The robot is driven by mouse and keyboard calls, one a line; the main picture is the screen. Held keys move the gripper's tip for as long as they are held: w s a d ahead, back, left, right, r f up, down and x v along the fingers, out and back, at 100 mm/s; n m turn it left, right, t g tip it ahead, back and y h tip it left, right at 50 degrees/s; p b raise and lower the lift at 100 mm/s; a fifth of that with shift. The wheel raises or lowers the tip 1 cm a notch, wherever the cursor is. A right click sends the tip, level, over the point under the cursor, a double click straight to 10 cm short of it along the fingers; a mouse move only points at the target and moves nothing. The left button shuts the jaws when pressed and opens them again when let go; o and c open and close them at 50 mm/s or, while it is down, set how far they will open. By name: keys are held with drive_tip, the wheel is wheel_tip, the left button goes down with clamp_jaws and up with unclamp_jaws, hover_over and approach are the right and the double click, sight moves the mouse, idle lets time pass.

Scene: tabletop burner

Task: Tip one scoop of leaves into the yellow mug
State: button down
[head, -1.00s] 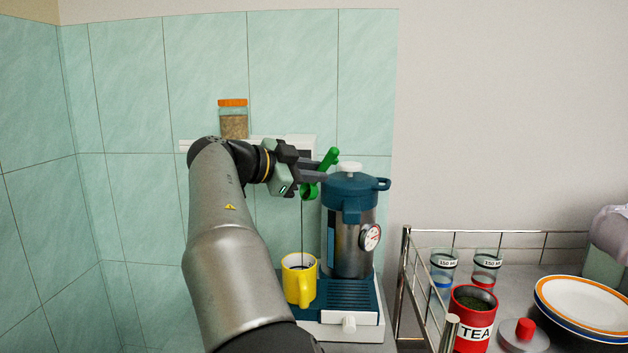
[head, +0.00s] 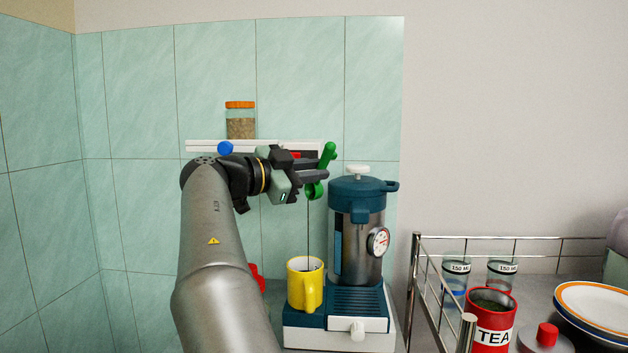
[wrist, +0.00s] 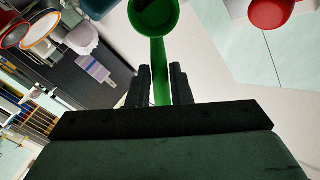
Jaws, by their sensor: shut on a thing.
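My gripper (head: 318,172) is shut on the green scoop (head: 329,153), high above the yellow mug (head: 306,286). The scoop is tilted, its handle up and its bowl low. A thin dark line runs from under the bowl down to the mug's mouth; I cannot tell for sure whether it is falling leaves. In the wrist view the scoop's handle (wrist: 160,75) sits between the fingers, and little shows inside the bowl. The mug stands upright on the burner's base, its handle towards me; its inside is mostly hidden. The red TEA tin (head: 492,318) is open, with dark contents.
A blue-lidded metal urn (head: 352,240) with a gauge stands right of the mug, close to the scoop. A shelf behind holds an orange-lidded jar (head: 240,122). A wire rack (head: 440,300), 150 ML glasses (head: 456,278) and plates (head: 600,305) are at right.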

drive_tip(key=shift+s+a+f+t+h+b, duration=0.3)
drive_tip(key=shift+a+t+h+b, duration=0.25)
drive_tip(key=shift+b, duration=1.65)
drive_tip(key=shift+s+a+f+t+h+b, duration=0.3)
drive_tip(key=shift+h+b, duration=0.45)
drive_tip(key=shift+b, duration=1.4)
drive_tip(key=shift+r+t+b, duration=0.15)
drive_tip(key=shift+t+b, duration=0.1)
drive_tip(key=shift+b, duration=0.35)
drive_tip(key=shift+a, duration=0.1)
drive_tip(key=w+d+r+g+y+p, duration=0.1)
drive_tip(key=w+d+g+y+p, duration=0.2)
drive_tip(key=p, duration=2)
drive_tip(key=w+d+g+y+p, duration=0.3)
drive_tip(key=d+g+y+p, duration=0.3)
drive_tip(key=p, duration=1.7)
drive_tip(key=g+y, duration=0.3)
drive_tip(key=y, duration=0.4)
drive_tip(key=shift+w+r+p, duration=0.15)
drive_tip(key=shift+r+p, duration=0.2)
